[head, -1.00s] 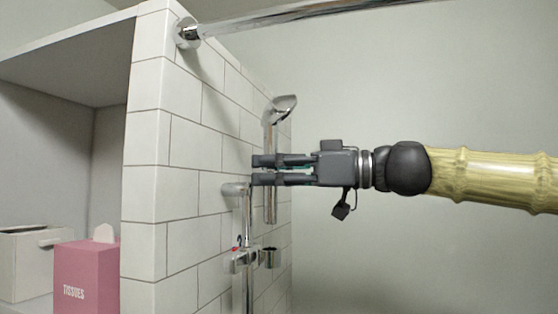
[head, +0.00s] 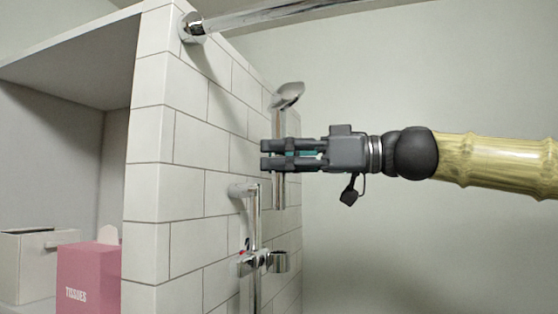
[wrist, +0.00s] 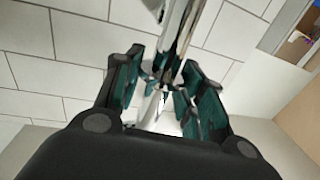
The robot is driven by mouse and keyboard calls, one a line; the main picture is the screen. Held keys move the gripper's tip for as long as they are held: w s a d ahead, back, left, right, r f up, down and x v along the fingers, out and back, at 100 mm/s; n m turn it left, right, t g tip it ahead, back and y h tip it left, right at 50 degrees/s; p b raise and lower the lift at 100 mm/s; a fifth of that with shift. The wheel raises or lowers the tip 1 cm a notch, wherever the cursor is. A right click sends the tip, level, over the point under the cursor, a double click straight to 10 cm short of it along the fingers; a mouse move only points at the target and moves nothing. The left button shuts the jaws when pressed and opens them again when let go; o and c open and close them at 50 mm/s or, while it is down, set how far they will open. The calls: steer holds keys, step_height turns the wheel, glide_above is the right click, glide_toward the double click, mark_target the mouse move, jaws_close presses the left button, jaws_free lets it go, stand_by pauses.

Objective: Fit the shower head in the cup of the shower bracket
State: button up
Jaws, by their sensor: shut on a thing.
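The chrome shower head (head: 288,95) is upright in the head view, with its head at the top and its handle (head: 279,192) hanging down. My gripper (head: 268,155) is shut on the handle's middle; in the wrist view, its fingers (wrist: 164,82) are around the chrome handle (wrist: 173,28). The shower bracket (head: 246,263) is on a vertical chrome rail (head: 253,215) by the tiled wall. Its round cup (head: 279,262) sticks out to the right. The handle's lower end is above the cup in the picture, with a gap between them. Their depth offset is unclear.
A white tiled wall (head: 195,150) stands left of my gripper. A chrome bar (head: 300,14) crosses above. A pink tissue box (head: 88,280) and a pale box (head: 35,265) are on the left shelf. The right side is free around my arm.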

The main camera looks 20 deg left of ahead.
mark_target(279, 188)
steer(key=f+b, duration=0.2)
steer(key=f, duration=0.1)
steer(key=shift+w+a+f, duration=0.1)
steer(key=shift+w, duration=0.1)
steer(key=shift+s+f+b, duration=0.15)
steer(key=shift+f+b, duration=0.65)
steer(key=shift+b, duration=0.2)
steer(key=shift+f, duration=0.25)
steer(key=shift+b, duration=1.25)
stand_by(0.9)
steer(key=shift+f+b, duration=3.5)
steer(key=shift+f, duration=0.25)
stand_by(0.3)
